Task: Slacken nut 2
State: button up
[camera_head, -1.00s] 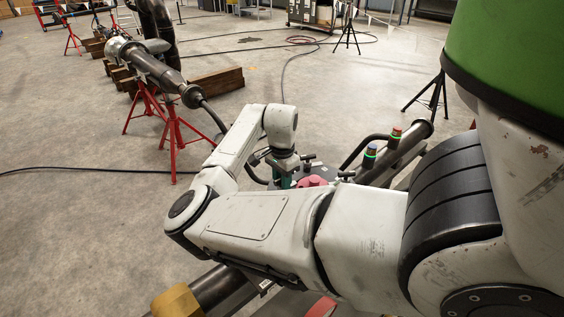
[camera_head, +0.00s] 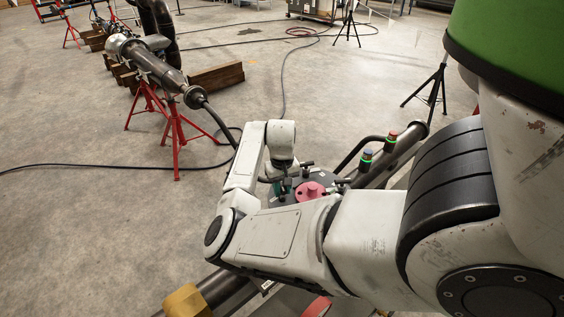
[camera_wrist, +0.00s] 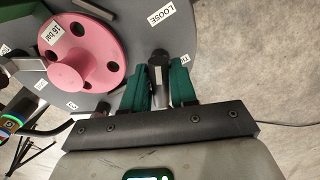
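In the wrist view a dark metal nut or post (camera_wrist: 158,72) stands at the edge of a grey disc (camera_wrist: 208,28). The green fingers of my gripper (camera_wrist: 160,85) are on either side of it, close to its flanks. I cannot tell whether they press on it. A pink flanged hub (camera_wrist: 72,75) with dark holes is at the disc's middle, to the left. A LOOSE label (camera_wrist: 161,14) is on the disc; the nut numbers are not clear. In the head view my gripper (camera_head: 279,187) is at the disc beside the pink hub (camera_head: 310,193), partly hidden by my arm.
Several dark handles, such as one (camera_head: 339,180), stand around the disc. A pipe on red stands (camera_head: 176,140) is at the left; a black cable (camera_head: 90,166) crosses the floor.

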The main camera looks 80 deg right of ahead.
jog(key=shift+f+n, duration=0.1)
jog(key=shift+n, duration=0.9)
jog(key=m, duration=0.2)
jog(key=shift+m, duration=0.3)
notch_tip(320, 180, up, 7)
jog(key=shift+r, duration=0.1)
